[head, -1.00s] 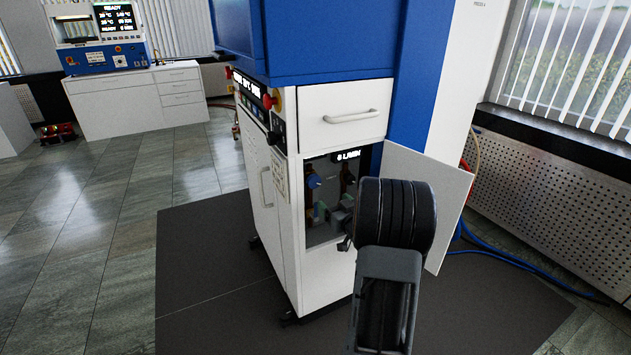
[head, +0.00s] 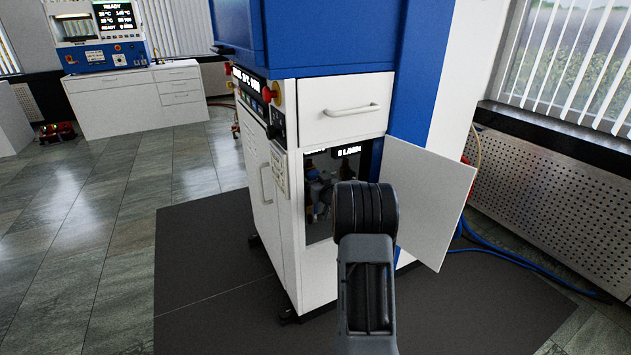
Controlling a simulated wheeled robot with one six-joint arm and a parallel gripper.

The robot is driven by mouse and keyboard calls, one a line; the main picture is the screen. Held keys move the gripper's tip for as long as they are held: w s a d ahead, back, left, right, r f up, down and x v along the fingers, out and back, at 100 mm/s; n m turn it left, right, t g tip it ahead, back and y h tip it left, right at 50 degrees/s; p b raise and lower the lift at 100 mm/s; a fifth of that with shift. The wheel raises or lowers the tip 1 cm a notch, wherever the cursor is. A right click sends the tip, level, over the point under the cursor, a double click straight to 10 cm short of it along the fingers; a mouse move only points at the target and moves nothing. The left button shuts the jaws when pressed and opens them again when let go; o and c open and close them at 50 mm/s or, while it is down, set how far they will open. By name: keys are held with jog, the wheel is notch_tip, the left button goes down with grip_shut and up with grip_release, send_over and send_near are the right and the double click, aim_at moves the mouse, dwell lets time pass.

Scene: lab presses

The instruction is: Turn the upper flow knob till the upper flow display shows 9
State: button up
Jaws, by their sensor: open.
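The open compartment (head: 319,235) in the white press cabinet holds the flow fittings. A lit flow display (head: 349,151) at its top seems to read 8 L/MIN, though the digit is small and blurred. A second lit strip to its left is too cut off to read. A small blue knob-like part (head: 313,174) shows inside; I cannot tell for sure whether it is the upper flow knob. My gripper (head: 322,190) is open, a grey shape inside the opening close to the blue part. My black wrist hides much of it, and I cannot tell whether it touches.
The white compartment door (head: 435,200) stands open just right of my arm. A closed drawer (head: 345,112) with a handle sits above the opening. Blue hoses (head: 530,267) lie on the floor at right.

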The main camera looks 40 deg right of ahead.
jog(key=c, duration=0.9)
jog(key=shift+f+n+b, duration=0.1)
jog(key=shift+n+b, duration=0.3)
jog(key=shift+b, duration=0.05)
jog(key=shift+f+n+b, duration=0.1)
jog(key=shift+n+b, duration=0.9)
jog(key=shift+b, duration=0.05)
jog(key=n+b, duration=0.2)
jog(key=shift+n, duration=0.4)
jog(key=n+b, duration=0.3)
jog(key=shift+d, duration=0.1)
jog(key=shift+n+b, duration=1)
jog(key=shift+n, duration=0.5)
jog(key=shift+r, duration=0.2)
